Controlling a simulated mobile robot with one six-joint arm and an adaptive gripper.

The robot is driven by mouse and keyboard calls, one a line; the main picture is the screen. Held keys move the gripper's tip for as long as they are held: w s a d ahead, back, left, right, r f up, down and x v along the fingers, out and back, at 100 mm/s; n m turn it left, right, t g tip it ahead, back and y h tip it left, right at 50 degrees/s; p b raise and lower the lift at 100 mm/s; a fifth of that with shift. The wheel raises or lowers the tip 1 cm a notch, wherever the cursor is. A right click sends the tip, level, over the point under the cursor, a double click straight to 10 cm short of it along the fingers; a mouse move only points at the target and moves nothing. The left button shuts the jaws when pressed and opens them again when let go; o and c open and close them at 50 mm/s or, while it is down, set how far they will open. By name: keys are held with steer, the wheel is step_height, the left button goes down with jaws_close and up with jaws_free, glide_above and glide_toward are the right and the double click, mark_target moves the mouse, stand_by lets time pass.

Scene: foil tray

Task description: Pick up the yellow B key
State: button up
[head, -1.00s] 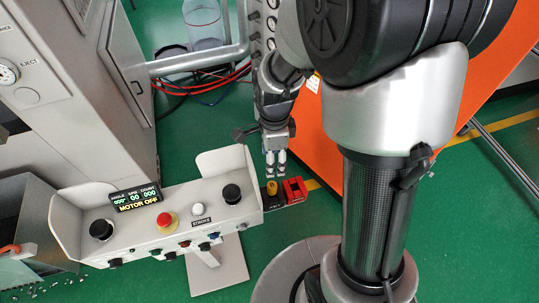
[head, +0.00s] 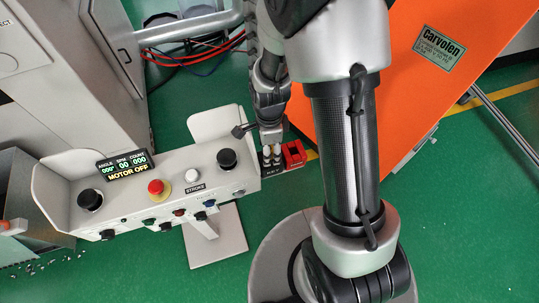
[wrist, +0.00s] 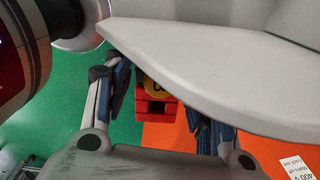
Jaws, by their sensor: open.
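The yellow key (wrist: 154,86) shows in the wrist view as a round yellow piece with a dark mark, above a red block (wrist: 155,108). The pale panel edge covers part of it, and I cannot read the mark surely as a B. My gripper (head: 272,157) is open, pointing down over the small dark key holder (head: 270,173) at the right end of the control console. In the wrist view the fingers (wrist: 157,92) stand apart on either side of the key. In the head view the fingers hide the key. The red block also shows there (head: 294,153).
The control console (head: 140,205) stands just left of the gripper. Its raised side wing (head: 222,122) is close to my wrist and fills the upper right of the wrist view. An orange cabinet (head: 430,110) stands to the right. Green floor (head: 450,240) is open in front.

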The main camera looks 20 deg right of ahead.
steer(key=shift+f, duration=0.8)
steer(key=shift+r, duration=0.1)
steer(key=c, duration=1.2)
steer(key=shift+r, duration=0.1)
step_height(320, 180, up, 25)
steer(key=p, duration=1.1)
steer(key=shift+r, duration=0.2)
steer(key=shift+f, duration=0.1)
